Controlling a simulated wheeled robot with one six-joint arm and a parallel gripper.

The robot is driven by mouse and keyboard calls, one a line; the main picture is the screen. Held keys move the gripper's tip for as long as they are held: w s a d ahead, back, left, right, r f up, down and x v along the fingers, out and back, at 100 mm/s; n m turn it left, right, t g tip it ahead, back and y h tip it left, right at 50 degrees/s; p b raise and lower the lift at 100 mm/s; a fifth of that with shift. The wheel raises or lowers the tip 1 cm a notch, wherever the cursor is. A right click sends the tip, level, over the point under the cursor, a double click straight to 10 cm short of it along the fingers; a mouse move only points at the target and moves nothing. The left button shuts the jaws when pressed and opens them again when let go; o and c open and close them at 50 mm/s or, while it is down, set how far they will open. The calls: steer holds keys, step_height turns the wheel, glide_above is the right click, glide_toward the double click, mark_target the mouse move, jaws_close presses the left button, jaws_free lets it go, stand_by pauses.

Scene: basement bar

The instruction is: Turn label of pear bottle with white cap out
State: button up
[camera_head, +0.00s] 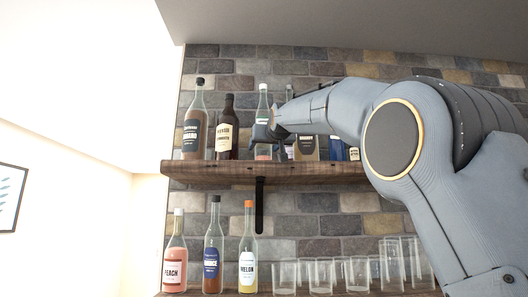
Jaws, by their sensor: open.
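A clear bottle with a white cap (263,104) stands upright on the upper wooden shelf (215,175), and it may be the pear bottle. No label reading pear can be made out, and the lower front of this bottle is partly hidden by my gripper. My gripper (259,135) is open, at the height of the bottle's lower body. It overlaps the bottle in the picture; I cannot tell whether it touches it.
The lower shelf holds a peach bottle (174,254), two other bottles and several glasses (320,276).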

steer(key=s+d+b, duration=0.2)
steer(key=s+b, duration=0.4)
steer(key=s, duration=0.4)
steer(key=shift+s+b, duration=0.25)
steer(key=shift+b, duration=0.1)
stand_by(0.5)
